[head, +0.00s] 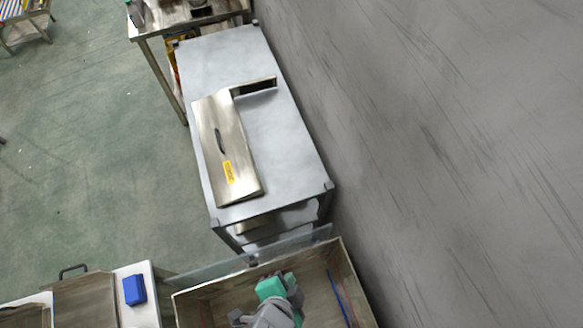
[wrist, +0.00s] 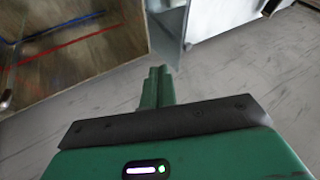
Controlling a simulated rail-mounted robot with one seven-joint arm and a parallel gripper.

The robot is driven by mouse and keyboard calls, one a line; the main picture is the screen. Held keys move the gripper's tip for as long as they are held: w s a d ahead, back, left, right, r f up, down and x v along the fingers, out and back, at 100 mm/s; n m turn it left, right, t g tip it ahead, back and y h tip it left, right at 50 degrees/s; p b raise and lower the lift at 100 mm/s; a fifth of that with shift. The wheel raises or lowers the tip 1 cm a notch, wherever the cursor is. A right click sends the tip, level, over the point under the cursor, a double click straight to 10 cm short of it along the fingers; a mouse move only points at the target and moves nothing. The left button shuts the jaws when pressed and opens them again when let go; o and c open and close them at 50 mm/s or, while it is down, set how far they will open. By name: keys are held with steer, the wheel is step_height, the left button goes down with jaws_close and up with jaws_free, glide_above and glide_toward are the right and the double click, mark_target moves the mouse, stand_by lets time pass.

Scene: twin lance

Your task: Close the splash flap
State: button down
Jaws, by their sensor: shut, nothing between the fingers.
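A thin, see-through panel (head: 250,258), which looks like the splash flap, runs along the far edge of a brown, wood-lined box (head: 195,300) at the bottom of the head view. In the wrist view a pale grey-blue panel (wrist: 168,35) stands beside the box's inner wall (wrist: 80,50); it seems to be the same flap. I cannot tell its exact angle or hinge. My gripper (wrist: 158,85) shows green fingers pressed together, empty, apart from the panel in the picture. In the head view my green hand (head: 271,288) is over the box; its fingertips are hard to make out.
A grey steel table (head: 280,135) with a metal cover (head: 225,150) stands beyond the box. A blue block (head: 134,289) lies on a white surface at lower left. A grey wall (head: 450,130) closes the right side. Green floor (head: 90,150) is open at left.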

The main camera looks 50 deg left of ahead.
glide_toward(295, 241)
step_height(295, 241, down, 3)
steer(key=d, duration=0.2)
steer(key=w+a, duration=0.1)
steer(key=w+a+f, duration=0.1)
steer(key=a, duration=0.1)
steer(key=shift+w+a+p, duration=0.1)
steer(key=shift+a+p, duration=0.2)
steer(key=shift+a, duration=0.05)
steer(key=shift+r, duration=0.1)
